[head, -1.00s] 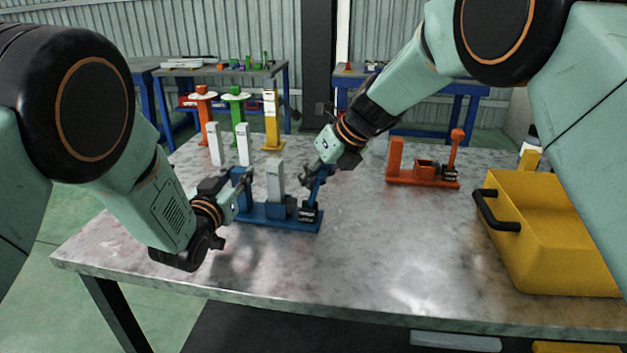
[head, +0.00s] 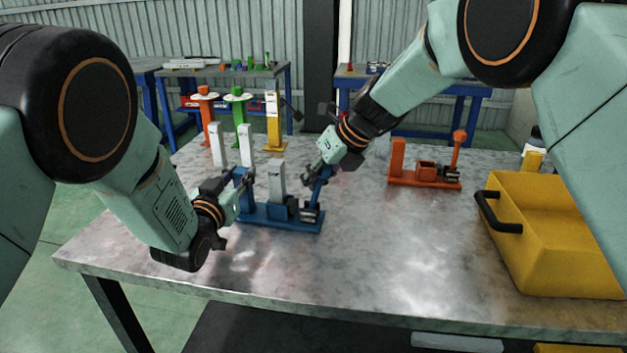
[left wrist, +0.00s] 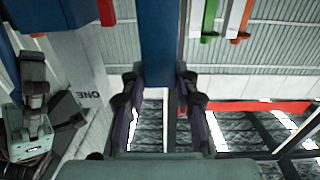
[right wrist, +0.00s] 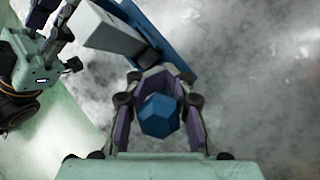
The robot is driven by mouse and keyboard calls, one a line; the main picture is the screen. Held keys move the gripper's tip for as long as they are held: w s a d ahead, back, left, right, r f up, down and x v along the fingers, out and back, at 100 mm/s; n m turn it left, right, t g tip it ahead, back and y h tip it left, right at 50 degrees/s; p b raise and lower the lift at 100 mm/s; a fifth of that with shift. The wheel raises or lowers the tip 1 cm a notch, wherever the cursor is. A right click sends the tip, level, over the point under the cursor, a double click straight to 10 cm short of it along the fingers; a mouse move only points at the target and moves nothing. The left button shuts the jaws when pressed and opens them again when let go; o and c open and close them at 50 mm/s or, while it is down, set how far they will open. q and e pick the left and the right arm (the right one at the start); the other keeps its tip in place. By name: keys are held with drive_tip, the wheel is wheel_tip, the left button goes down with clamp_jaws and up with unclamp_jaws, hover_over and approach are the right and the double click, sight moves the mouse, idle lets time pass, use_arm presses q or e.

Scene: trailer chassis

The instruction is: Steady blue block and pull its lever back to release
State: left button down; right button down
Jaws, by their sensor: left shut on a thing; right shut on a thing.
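The blue block (head: 262,215) is a blue base with an upright post at its left end, a grey-white piece (head: 277,181) standing in it and a lever at its right end. It stands on the metal table. My left gripper (head: 243,181) is shut on the upright blue post (left wrist: 158,50), which shows between its fingers in the left wrist view. My right gripper (head: 316,176) is shut on the blue lever (head: 316,192), whose blue knob (right wrist: 159,115) shows between the fingers in the right wrist view. The lever's top is partly hidden by the gripper in the head view.
An orange fixture (head: 425,177) with its own lever stands right of the blue block. A yellow bin (head: 556,235) with a black handle is at the right. Orange, green (head: 240,112) and yellow fixtures and white posts stand behind. The table front is clear.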

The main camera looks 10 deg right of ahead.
drive_tip(key=shift+d, duration=0.1)
drive_tip(key=c, duration=1.2)
unclamp_jaws()
drive_tip(key=v, duration=1.2)
drive_tip(key=shift+c, duration=0.6)
